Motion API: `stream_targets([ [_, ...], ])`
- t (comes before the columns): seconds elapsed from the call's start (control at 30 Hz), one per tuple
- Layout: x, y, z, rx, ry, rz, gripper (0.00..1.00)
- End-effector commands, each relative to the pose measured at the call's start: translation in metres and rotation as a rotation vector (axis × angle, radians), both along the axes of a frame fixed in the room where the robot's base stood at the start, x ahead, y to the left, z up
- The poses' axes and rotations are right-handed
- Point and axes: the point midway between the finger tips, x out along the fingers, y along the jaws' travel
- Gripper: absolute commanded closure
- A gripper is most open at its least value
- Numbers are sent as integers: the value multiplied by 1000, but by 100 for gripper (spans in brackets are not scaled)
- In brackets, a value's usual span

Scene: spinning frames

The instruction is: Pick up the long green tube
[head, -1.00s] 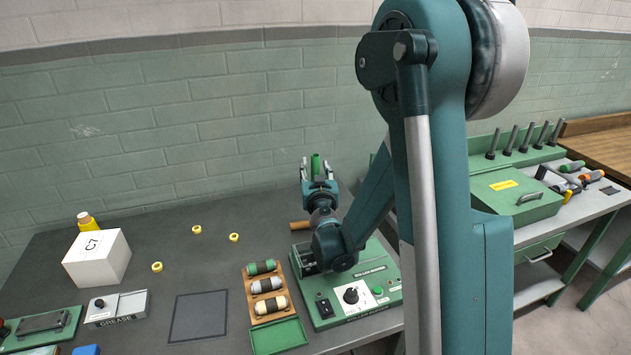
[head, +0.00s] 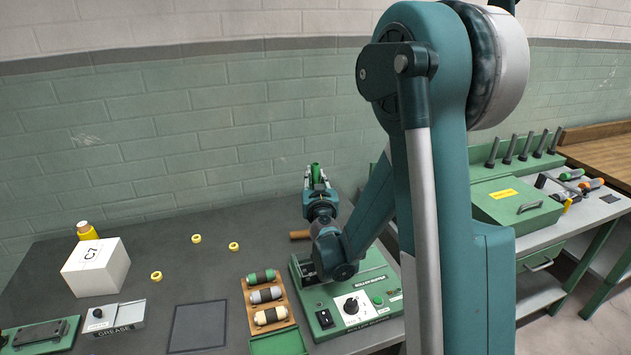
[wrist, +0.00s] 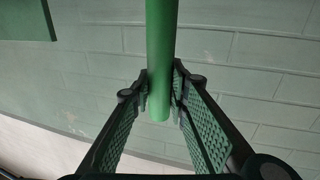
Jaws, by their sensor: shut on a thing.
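The long green tube (wrist: 161,40) is between the two fingers of my gripper (wrist: 160,90) in the wrist view, with its near end just past the fingertips and the rest running out of the top of the picture. The fingers are shut on it. In the head view my gripper (head: 316,180) is raised above the back of the bench, and a short stretch of the green tube (head: 315,170) shows between the fingers. Most of the tube's length is foreshortened or hidden there.
A green roller machine (head: 352,300) stands below my forearm. A wooden tray (head: 284,322) with several spools lies left of it. A white box (head: 95,268), yellow rings (head: 196,239) and a grease box (head: 114,317) are further left. The brick wall (head: 180,130) stands close behind.

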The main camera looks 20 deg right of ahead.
Motion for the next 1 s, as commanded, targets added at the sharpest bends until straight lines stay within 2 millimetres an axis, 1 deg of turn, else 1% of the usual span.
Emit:
stream_targets([
  [0.27, 0, 0, 24, 0, 0, 0, 93],
  [0.7, 0, 0, 81, 0, 0, 0, 93],
  [0.83, 0, 0, 91, 0, 0, 0, 93],
  [1.0, 0, 0, 97, 0, 0, 0, 93],
])
